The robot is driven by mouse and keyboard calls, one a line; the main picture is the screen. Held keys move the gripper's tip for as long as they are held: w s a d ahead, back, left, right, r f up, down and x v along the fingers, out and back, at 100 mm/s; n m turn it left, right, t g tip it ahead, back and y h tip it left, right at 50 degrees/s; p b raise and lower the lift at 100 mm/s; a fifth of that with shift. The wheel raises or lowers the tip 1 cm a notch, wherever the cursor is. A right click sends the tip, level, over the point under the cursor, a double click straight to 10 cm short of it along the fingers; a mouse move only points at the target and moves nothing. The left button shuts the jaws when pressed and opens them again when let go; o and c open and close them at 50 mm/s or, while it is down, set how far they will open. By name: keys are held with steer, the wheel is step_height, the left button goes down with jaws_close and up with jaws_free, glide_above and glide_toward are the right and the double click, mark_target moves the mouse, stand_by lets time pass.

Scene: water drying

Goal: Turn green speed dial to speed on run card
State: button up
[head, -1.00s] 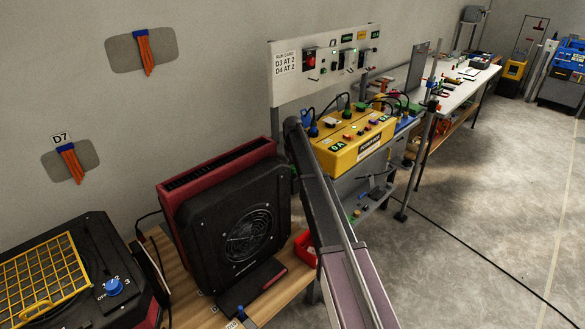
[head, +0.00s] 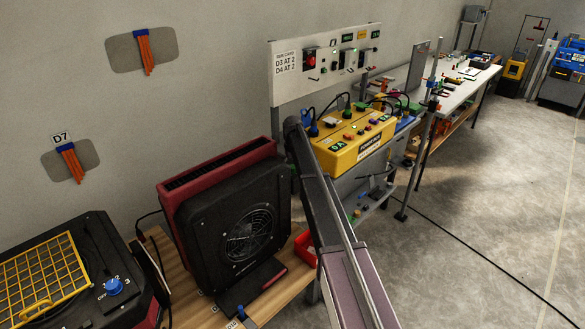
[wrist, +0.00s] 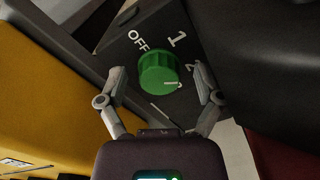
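In the wrist view the green speed dial (wrist: 158,72) sits on a dark panel (wrist: 125,45) marked OFF, 1 and a partly hidden 2. A small pale mark shows near the dial's lower right edge; I cannot tell its exact setting. My gripper (wrist: 158,76) is open, one finger on each side of the dial, with a gap visible on both sides. In the head view the run card (head: 286,62) on the white board reads D3 AT 2 and D4 AT 2. The green dial and my gripper do not show in the head view.
In the wrist view a yellow body (wrist: 40,95) lies left and a black housing (wrist: 270,50) right, close to my fingers. In the head view a black and red blower (head: 230,235), a blue dial (head: 114,287) and a yellow power box (head: 350,152) stand along the wall.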

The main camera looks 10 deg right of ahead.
steer(key=shift+n, duration=0.5)
